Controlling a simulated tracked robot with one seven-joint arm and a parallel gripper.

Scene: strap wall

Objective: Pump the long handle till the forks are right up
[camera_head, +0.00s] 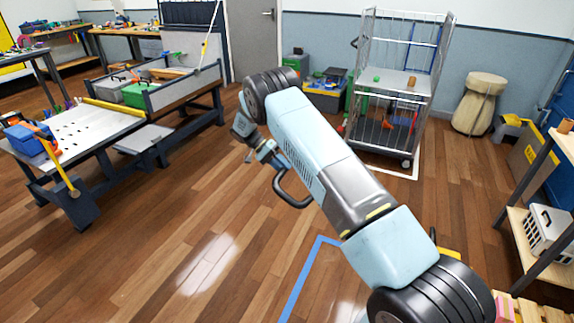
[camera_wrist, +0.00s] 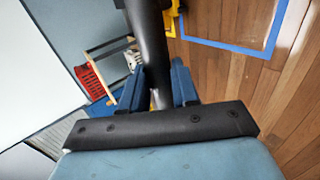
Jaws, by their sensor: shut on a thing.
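My gripper (camera_head: 277,163) is in the middle of the head view, below the bent wrist of my arm. In the wrist view my gripper's two blue fingers (camera_wrist: 159,88) are on either side of a dark bar of the long handle (camera_wrist: 150,38), shut on it. In the head view a dark curved loop of the handle (camera_head: 288,192) shows beside my gripper; the rest is hidden behind my arm. A yellow part (camera_wrist: 171,20) shows beside the handle in the wrist view; I cannot tell what it belongs to. The forks cannot be made out.
Blue tape (camera_head: 304,280) marks the wooden floor below my arm. A wire roll cage (camera_head: 366,75) stands at the back. A workbench (camera_head: 95,125) is at left and a wooden shelf (camera_head: 520,215) at right. The floor at left centre is clear.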

